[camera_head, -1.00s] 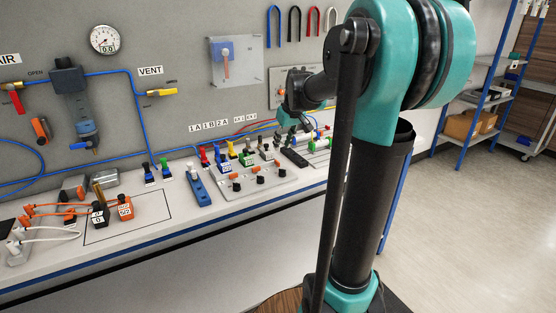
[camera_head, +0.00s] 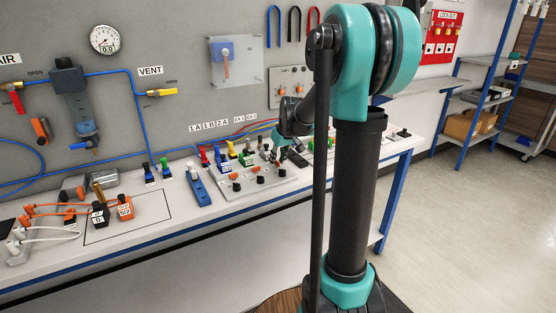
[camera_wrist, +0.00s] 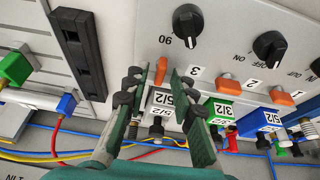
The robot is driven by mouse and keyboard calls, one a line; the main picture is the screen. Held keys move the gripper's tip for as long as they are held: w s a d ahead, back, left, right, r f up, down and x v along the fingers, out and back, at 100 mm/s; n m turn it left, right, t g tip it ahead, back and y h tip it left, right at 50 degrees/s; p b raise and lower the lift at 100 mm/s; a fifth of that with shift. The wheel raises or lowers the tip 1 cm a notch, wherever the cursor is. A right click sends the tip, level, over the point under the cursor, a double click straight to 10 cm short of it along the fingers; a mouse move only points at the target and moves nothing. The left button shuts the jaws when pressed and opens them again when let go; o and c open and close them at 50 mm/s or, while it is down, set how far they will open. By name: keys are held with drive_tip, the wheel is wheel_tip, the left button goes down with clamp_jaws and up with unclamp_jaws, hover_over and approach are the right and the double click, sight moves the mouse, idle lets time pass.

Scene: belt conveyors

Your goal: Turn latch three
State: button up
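Latch three is an orange lever (camera_wrist: 162,68) beside the label "3" on a light grey panel (camera_wrist: 215,38) in the wrist view, where the labels appear upside down. My gripper (camera_wrist: 161,73) is open, with one fingertip on each side of this lever. I cannot tell whether either fingertip touches it. Two more orange levers, by label 2 (camera_wrist: 223,85) and label 1 (camera_wrist: 281,97), sit to the right. In the head view my gripper (camera_head: 298,153) is low over the right end of the panel (camera_head: 232,197), and its fingertips are hard to make out.
Black knobs (camera_wrist: 187,21) (camera_wrist: 269,45) stand on the panel close to the levers. Valve blocks marked 5/2 and 3/2 (camera_wrist: 222,110) sit beside the fingers, with coloured tubes below. A black strip (camera_wrist: 78,50) lies to the left.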

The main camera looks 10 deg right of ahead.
clamp_jaws()
drive_tip(key=shift+m, duration=0.3)
drive_tip(key=shift+a+m+h, duration=0.1)
drive_tip(key=shift+m+h, duration=0.45)
drive_tip(key=shift+m, duration=0.7)
drive_tip(key=shift+a+m+h, duration=0.1)
drive_tip(key=shift+m+h, duration=0.45)
drive_tip(key=shift+m, duration=0.7)
drive_tip(key=shift+o, duration=1.2)
unclamp_jaws()
drive_tip(key=shift+d, duration=0.1)
